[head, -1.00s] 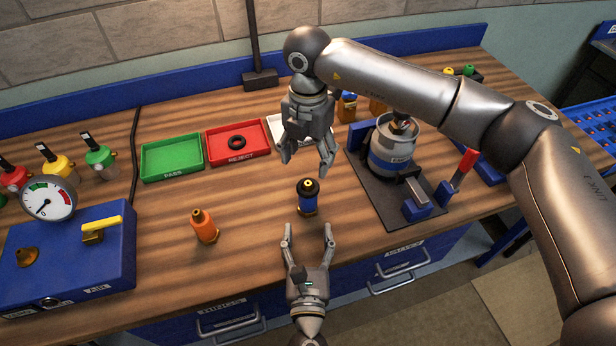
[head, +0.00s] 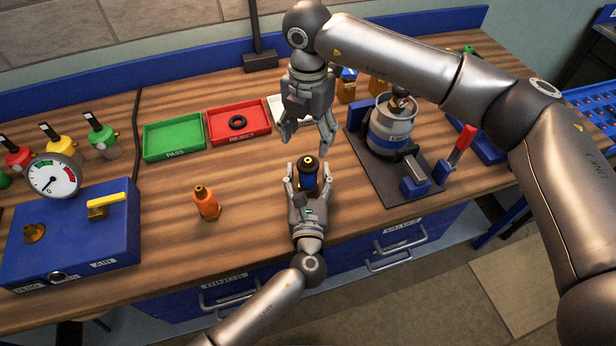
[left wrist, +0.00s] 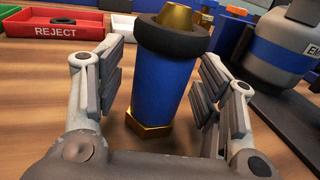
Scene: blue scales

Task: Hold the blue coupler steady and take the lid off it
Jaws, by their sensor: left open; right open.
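The blue coupler (head: 308,179) stands upright on the wooden bench, with a black ring-like lid (head: 308,164) and a brass tip on top. In the left wrist view the coupler (left wrist: 160,88) shows its blue body, brass hex base and dark lid (left wrist: 172,36). My left gripper (head: 306,172) is open, with its fingers on either side of the coupler; in the left wrist view gaps show between the pads and the body. My right gripper (head: 308,140) is open and empty, pointing down above and behind the coupler.
An orange coupler (head: 205,204) stands to the left. Behind are a green PASS tray (head: 173,136) and a red REJECT tray (head: 262,112) holding a black ring. A grey canister (head: 391,128) on a dark plate stands to the right. A blue gauge box (head: 70,240) is far left.

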